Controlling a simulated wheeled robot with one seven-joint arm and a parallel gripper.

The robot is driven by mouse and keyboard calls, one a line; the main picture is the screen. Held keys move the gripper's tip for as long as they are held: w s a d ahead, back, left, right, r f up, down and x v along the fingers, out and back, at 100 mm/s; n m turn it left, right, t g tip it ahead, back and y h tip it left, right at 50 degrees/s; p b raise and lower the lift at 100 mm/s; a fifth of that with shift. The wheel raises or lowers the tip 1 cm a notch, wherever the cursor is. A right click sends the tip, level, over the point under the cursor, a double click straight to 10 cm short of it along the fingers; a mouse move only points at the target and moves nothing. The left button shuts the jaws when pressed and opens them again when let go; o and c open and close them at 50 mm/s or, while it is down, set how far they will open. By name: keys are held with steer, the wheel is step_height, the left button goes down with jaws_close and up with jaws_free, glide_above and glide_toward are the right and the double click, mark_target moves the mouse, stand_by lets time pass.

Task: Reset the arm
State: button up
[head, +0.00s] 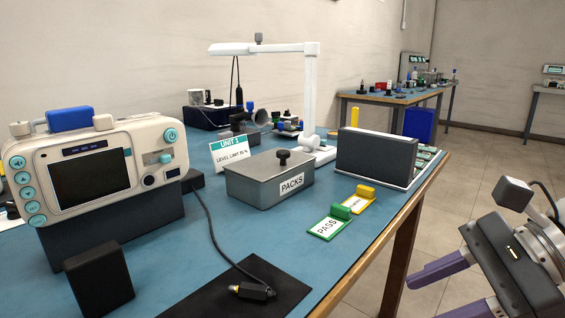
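My gripper (428,298) is at the lower right, past the table's right edge and over the tiled floor. Its two purple fingers point left and stand apart, with nothing visible between them. The tip of the lower finger is partly cut off by the picture's bottom edge. My arm behind it runs out of the picture on the right.
The blue-topped table (213,266) holds a cream monitor (150,140), a grey PACKS box (268,183), a white stand arm (309,95), a green PASS tag (327,228), a yellow tag (356,204) and a cable plug (252,291). Open floor (480,170) lies right.

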step_height(320, 180, down, 12)
steer(key=w+a+n+t+h+p, duration=0.2)
steer(key=n+h+p, duration=0.3)
steer(key=n, duration=1.2)
steer(key=t+h, duration=0.1)
steer(key=h, duration=0.3)
steer(key=shift+r+h, duration=0.2)
steer(key=shift+h, duration=0.2)
steer(key=shift+w, duration=0.1)
